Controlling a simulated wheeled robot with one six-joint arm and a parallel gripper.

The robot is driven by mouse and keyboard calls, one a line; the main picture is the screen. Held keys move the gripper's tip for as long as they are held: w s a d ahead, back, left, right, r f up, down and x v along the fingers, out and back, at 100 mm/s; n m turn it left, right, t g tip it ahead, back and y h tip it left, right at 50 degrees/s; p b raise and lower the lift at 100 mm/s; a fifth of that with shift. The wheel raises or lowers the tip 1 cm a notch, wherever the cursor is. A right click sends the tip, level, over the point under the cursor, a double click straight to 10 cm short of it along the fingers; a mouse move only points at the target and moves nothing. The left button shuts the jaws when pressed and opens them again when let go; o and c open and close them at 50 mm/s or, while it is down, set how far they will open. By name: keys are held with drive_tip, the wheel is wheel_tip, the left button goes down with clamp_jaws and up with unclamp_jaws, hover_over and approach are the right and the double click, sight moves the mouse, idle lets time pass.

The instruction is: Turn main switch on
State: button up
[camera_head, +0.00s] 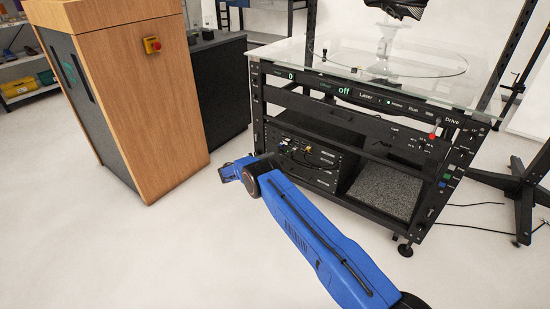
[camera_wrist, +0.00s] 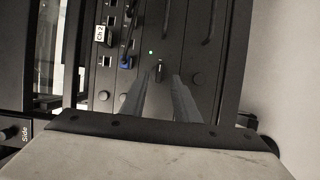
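The wrist view shows a black control panel (camera_wrist: 212,70) close up, turned on its side. A small dark switch or knob (camera_wrist: 160,68) with a lit pale-green dot beside it sits on that panel. My gripper (camera_wrist: 161,78) is open, with its two grey fingers pointing at the panel on either side of the small switch. I cannot tell whether they touch it. No main switch label is readable.
The floor in front is clear.

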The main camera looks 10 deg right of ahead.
drive_tip(key=v, duration=1.2)
